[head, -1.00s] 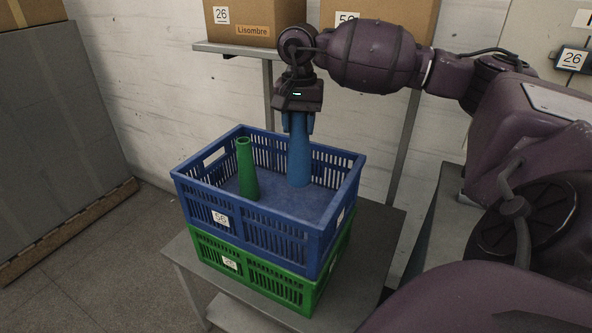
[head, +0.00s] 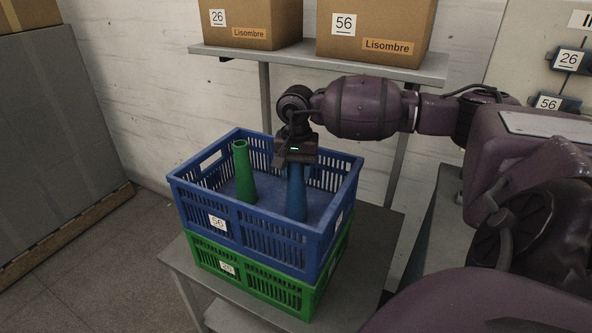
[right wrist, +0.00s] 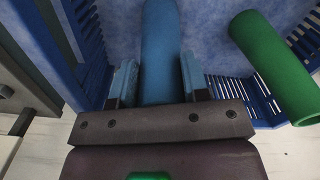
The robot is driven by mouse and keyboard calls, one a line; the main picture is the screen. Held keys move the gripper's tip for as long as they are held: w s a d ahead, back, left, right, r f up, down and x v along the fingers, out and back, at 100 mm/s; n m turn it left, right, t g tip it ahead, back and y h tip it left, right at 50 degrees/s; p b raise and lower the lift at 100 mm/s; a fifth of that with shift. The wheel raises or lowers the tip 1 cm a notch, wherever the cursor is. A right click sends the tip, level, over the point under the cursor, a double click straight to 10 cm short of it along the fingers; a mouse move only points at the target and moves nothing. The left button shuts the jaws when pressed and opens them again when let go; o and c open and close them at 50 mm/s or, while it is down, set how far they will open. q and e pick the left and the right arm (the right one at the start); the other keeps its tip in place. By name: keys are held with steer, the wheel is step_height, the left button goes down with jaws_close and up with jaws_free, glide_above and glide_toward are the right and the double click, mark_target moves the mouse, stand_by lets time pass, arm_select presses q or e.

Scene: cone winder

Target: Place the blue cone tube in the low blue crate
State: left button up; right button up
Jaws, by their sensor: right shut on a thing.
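The blue cone tube (head: 297,196) is upright inside the blue crate (head: 275,236), in its right half. My right gripper (head: 296,164) is shut on the upper part of the tube. In the right wrist view the tube (right wrist: 161,50) runs between the two fingers (right wrist: 158,82). I cannot tell for sure whether its base touches the crate floor. The blue crate is stacked on a green crate (head: 262,288) and bears a label reading 56. My left gripper is not in view.
A green cone tube (head: 244,175) stands in the blue crate, left of the blue tube; it also shows in the right wrist view (right wrist: 275,65). The crates stand on a grey table (head: 365,245). Behind is a shelf (head: 330,62) with cardboard boxes (head: 375,28).

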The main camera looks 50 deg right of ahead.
steer(key=shift+f, duration=0.1)
steer(key=o, duration=1)
steer(key=shift+r, duration=0.35)
step_height(320, 180, up, 11)
steer(key=shift+f, duration=0.15)
steer(key=shift+r, duration=0.5)
